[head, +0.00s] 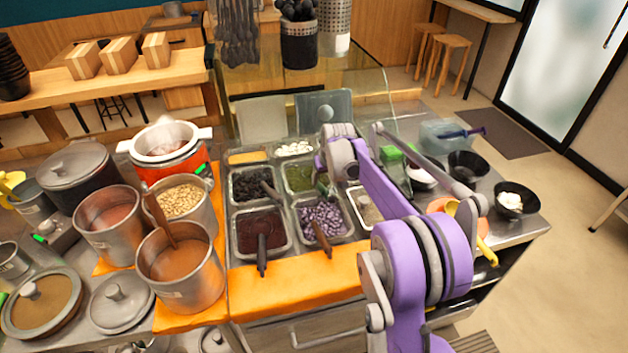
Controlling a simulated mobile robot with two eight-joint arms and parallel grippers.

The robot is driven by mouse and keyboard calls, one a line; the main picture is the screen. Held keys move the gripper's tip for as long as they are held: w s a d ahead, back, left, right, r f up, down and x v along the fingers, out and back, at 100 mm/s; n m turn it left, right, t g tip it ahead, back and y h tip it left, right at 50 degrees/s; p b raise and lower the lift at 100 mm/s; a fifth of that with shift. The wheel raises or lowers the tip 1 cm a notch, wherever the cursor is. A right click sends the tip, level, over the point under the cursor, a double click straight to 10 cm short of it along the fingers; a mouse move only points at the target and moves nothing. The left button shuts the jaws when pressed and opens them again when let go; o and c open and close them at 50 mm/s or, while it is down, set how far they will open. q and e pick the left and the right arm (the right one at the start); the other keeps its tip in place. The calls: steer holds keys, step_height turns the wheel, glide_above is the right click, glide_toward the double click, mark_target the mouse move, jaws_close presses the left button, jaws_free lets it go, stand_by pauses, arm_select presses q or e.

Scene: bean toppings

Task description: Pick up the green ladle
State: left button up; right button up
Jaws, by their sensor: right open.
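The green ladle (322,186) shows as a short dark green handle at the right edge of the tray of green topping (298,178). Its lower part is hard to make out. My right arm reaches in from the lower right, and my right gripper (320,168) is over that tray, right at the handle. It is open; the fingers are small and partly hidden by the wrist, so I cannot tell whether they touch the handle. My left gripper is not in view.
Trays of purple beans (322,219) and dark red paste (261,231) hold other ladles with dark and brown handles. Steel pots (180,270) crowd the left. Black bowls (515,198) stand at the right. The orange front strip (290,292) is mostly clear.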

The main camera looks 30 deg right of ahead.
mark_target(321, 185)
steer(key=x, duration=0.6)
steer(key=shift+w+a, duration=0.15)
steer(key=shift+w, duration=0.25)
steer(key=shift+s+r, duration=0.1)
steer(key=shift+c, duration=0.7)
jaws_close()
